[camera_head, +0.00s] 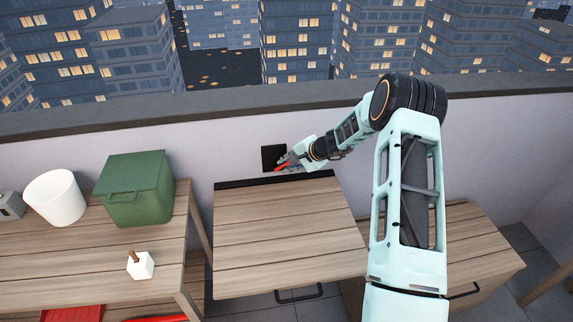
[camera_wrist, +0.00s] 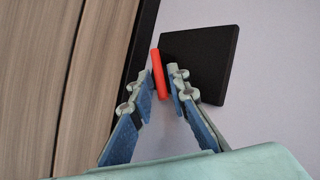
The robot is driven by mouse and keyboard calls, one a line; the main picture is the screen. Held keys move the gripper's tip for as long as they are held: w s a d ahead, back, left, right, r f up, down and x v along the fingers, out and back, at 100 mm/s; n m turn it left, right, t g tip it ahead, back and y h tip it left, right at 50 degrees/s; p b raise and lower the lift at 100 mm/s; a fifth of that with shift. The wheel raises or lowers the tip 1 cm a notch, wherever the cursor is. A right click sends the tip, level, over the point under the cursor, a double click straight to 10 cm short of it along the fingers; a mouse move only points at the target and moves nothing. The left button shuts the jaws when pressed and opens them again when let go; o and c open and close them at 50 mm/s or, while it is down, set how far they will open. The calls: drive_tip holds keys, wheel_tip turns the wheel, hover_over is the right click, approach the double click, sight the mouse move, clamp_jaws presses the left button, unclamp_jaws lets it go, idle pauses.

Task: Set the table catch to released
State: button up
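The table catch shows as a black square plate (camera_head: 272,157) on the wall with a red lever (camera_head: 282,167), just behind the table top's back edge. In the wrist view the red lever (camera_wrist: 158,72) stands in front of the black plate (camera_wrist: 205,62). My gripper (camera_head: 288,161) is at the catch. In the wrist view its two fingertips (camera_wrist: 164,82) lie close on either side of the lever and look shut on it. The wooden table top (camera_head: 285,235) is raised and lies roughly level. My gripper partly hides the plate and lever in the head view.
A left bench holds a green lidded box (camera_head: 138,190), a white bucket (camera_head: 55,198) and a small white block with a brown peg (camera_head: 141,264). A wooden cabinet (camera_head: 470,255) stands at right, partly behind my arm. A dark handle (camera_head: 300,294) shows below the table top's front edge.

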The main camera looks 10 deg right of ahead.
clamp_jaws()
drive_tip(key=shift+f, duration=0.1)
drive_tip(key=b, duration=0.2)
drive_tip(key=f+y+b, duration=0.1)
drive_tip(key=shift+d+b, duration=0.2)
drive_tip(key=shift+b, duration=0.15)
drive_tip(key=shift+d+m+y+b, duration=0.1)
drive_tip(key=shift+m+y+b, duration=0.35)
drive_tip(key=shift+b, duration=0.7)
drive_tip(key=shift+r, duration=0.15)
